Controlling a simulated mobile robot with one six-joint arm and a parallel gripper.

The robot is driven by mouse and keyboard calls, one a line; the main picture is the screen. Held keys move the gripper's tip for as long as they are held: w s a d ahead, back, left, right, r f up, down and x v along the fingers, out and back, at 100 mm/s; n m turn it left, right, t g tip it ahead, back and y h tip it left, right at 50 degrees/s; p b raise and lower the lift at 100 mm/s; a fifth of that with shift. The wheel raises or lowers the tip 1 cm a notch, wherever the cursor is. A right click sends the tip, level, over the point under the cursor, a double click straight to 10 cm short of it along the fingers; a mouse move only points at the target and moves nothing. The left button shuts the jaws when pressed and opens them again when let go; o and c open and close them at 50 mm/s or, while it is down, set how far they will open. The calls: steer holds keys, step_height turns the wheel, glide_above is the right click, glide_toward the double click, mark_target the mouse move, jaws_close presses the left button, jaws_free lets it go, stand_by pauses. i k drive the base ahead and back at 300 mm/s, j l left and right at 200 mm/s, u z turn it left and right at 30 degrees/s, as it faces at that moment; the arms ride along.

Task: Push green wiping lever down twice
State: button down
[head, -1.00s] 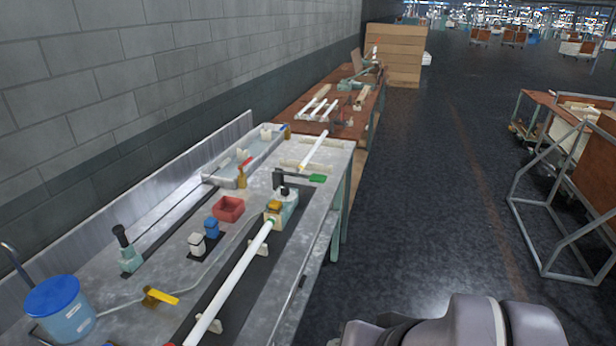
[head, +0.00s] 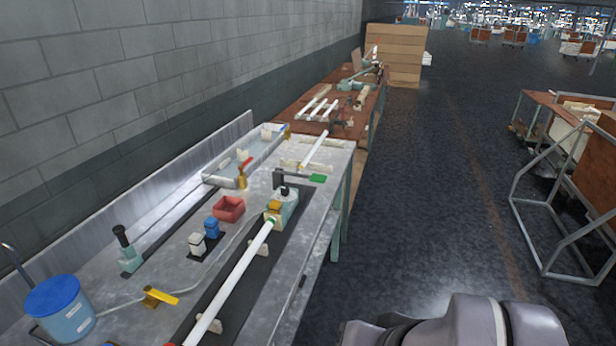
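The green wiping lever (head: 318,178) sticks out to the right from a dark upright post (head: 279,179) on a pale green fixture (head: 285,207) on the metal workbench. It looks about level. A long white glass tube (head: 232,282) runs from the fixture's yellow clamp (head: 273,208) toward the near end of the bench. Part of my arm shows at the bottom right edge, well away from the lever. My gripper's fingers are not in view.
The bench (head: 292,270) also holds a red bin (head: 228,208), a blue-lidded bucket (head: 60,308), a yellow-handled valve (head: 160,297) and a red-handled valve (head: 244,172). A brown table (head: 345,122) stands behind. A metal cart (head: 560,205) is at right. The floor between is clear.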

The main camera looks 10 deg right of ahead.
mark_target(314, 178)
steer(key=i+l, duration=0.2)
steer(key=i, duration=0.35)
steer(key=i+l+z, duration=0.1)
steer(key=i, duration=0.45)
steer(key=i+l+z, duration=0.1)
steer(key=i+l, duration=0.15)
steer(key=i, duration=0.3)
